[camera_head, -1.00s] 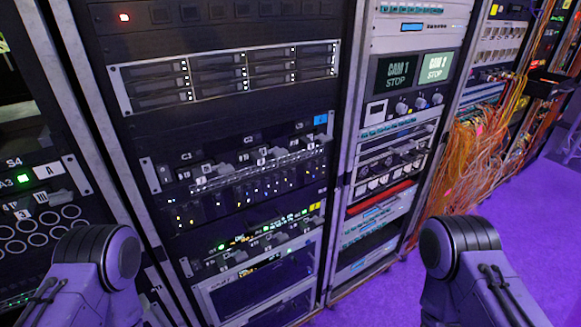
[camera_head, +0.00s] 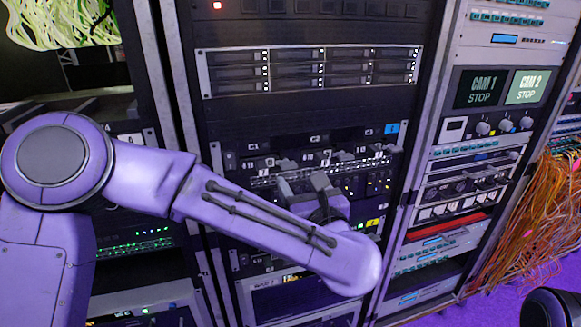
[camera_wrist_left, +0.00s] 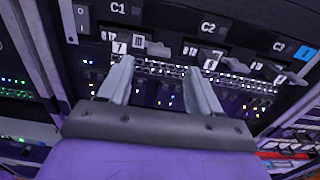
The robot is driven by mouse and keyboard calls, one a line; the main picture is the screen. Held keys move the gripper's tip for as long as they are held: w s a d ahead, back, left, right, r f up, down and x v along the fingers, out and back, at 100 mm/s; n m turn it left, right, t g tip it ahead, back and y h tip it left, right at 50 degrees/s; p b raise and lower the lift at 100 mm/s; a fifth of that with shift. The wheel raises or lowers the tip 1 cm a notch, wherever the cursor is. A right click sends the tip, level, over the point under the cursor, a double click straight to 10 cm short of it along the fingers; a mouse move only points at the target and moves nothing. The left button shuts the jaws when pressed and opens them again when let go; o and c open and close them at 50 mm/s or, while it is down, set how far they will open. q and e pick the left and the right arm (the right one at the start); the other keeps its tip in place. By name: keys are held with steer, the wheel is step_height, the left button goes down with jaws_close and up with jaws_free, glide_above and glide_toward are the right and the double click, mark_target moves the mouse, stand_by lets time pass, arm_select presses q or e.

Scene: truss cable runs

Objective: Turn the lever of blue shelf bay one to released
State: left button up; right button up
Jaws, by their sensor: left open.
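The shelf with the blue tag (camera_head: 391,128) is a dark rack unit with bays marked C1, C2 and C3. Bay one, C1 (camera_wrist_left: 117,8), has a small grey lever (camera_wrist_left: 158,48) below its label in the left wrist view; its exact setting is too small to read. My left gripper (camera_wrist_left: 158,78) is open and empty, its two pale fingers pointing at the row below C1 and C2. In the head view my left gripper (camera_head: 300,185) is in front of the shelf, and my arm hides the area below. Whether a fingertip touches anything cannot be told. My right gripper is out of view.
A drive unit (camera_head: 310,70) with several bays sits above the shelf. A silver rack post (camera_head: 425,130) stands to the right, then a rack with two CAM screens (camera_head: 505,88). Orange cables (camera_head: 540,215) hang at the far right. Purple floor shows at the lower right.

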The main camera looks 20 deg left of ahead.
mark_target(290, 166)
arm_select(q)
steer(key=p+x, duration=0.2)
steer(key=x, duration=0.4)
steer(key=shift+w+a+r, duration=0.1)
steer(key=shift+w+a, duration=0.1)
steer(key=shift+a, duration=0.05)
steer(key=shift+w+a, duration=0.15)
steer(key=shift+w, duration=0.15)
steer(key=c, duration=1)
steer(key=shift+c, duration=0.2)
